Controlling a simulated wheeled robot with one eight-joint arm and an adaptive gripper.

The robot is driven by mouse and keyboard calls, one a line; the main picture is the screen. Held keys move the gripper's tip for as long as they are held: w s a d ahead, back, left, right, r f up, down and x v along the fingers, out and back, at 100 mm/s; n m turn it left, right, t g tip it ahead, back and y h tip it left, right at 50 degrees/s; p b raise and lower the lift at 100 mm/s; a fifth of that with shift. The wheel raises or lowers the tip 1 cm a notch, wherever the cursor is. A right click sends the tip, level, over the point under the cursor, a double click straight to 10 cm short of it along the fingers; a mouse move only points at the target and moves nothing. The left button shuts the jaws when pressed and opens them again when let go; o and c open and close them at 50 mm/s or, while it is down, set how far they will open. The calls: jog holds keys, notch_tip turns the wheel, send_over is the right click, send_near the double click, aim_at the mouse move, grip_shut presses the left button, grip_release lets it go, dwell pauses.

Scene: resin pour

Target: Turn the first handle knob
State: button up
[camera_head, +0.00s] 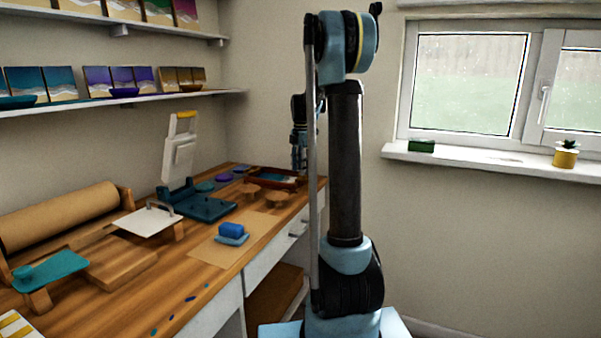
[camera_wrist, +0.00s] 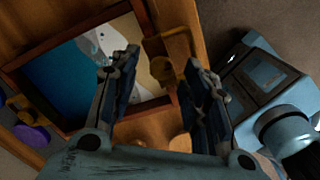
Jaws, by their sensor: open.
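A tray with a dark reddish-brown rim (camera_head: 262,174) lies at the far end of the wooden bench. In the wrist view the tray (camera_wrist: 40,58) holds a blue, white and sand-coloured surface. In the head view my gripper (camera_head: 299,160) hangs above the tray's right end.
Round wooden pieces (camera_head: 277,198) stand in front of the tray. Purple (camera_head: 222,178) and teal pots are to its left. A teal press with a raised white lid (camera_head: 178,160) and a blue block (camera_head: 231,230) stand nearer. A wall and window bound the right.

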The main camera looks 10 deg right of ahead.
jog(key=shift+f, duration=0.7)
jog(key=shift+c, duration=0.3)
grip_shut()
